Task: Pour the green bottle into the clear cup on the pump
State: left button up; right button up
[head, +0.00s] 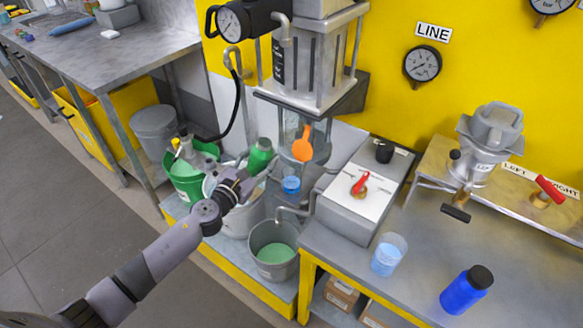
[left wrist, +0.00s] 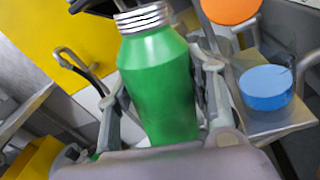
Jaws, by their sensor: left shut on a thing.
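The green bottle (head: 260,157) is held by my left gripper (head: 247,183), whose fingers are closed around its body. In the left wrist view the green bottle (left wrist: 158,85) stands between the two fingers, with its silver threaded neck toward the top edge. It leans slightly in the head view. A clear cup with blue liquid (head: 291,185) sits on a small metal ledge below the pump (head: 310,60), just right of the bottle and apart from it. The cup also shows in the left wrist view (left wrist: 266,87). My right gripper is out of view.
An orange paddle (head: 303,148) hangs above the cup. A grey bucket with green liquid (head: 274,252) and a green bucket (head: 190,175) stand nearby. On the bench are another clear cup with blue liquid (head: 388,256), a blue bottle (head: 466,291) and a red-handled valve box (head: 352,205).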

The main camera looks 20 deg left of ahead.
aim_at(258, 155)
pick_arm(q)
jog(key=shift+d+r+m, duration=0.1)
jog(key=shift+r+m, duration=0.1)
jog(key=shift+m, duration=0.1)
jog(key=shift+d+r+m+p, duration=0.25)
jog(key=shift+r+m+p, duration=0.3)
jog(key=shift+p, duration=0.45)
jog(key=r+m+p, duration=0.1)
jog(key=d+m+p, duration=0.1)
jog(key=p, duration=0.1)
jog(key=shift+s+r, duration=0.1)
jog(key=shift+r, duration=0.3)
jog(key=shift+r+m+p, duration=0.25)
jog(key=shift+m+p, duration=0.25)
jog(key=shift+m, duration=0.25)
jog(key=shift+r+p, duration=0.2)
jog(key=shift+p, duration=0.1)
jog(key=shift+f+m, duration=0.1)
jog(key=shift+m, duration=0.3)
jog(key=shift+a+f+m, duration=0.15)
jog(key=shift+a+m, duration=0.05)
jog(key=shift+m, duration=0.4)
jog(key=shift+a+f+m+y+b, duration=0.1)
jog(key=shift+f+m+y+b, duration=0.3)
jog(key=shift+f+m+b, duration=0.5)
dwell(1.8)
jog(key=shift+r+m+p, duration=0.15)
jog(key=shift+m+p, duration=0.15)
jog(key=shift+p, duration=0.35)
dwell(0.6)
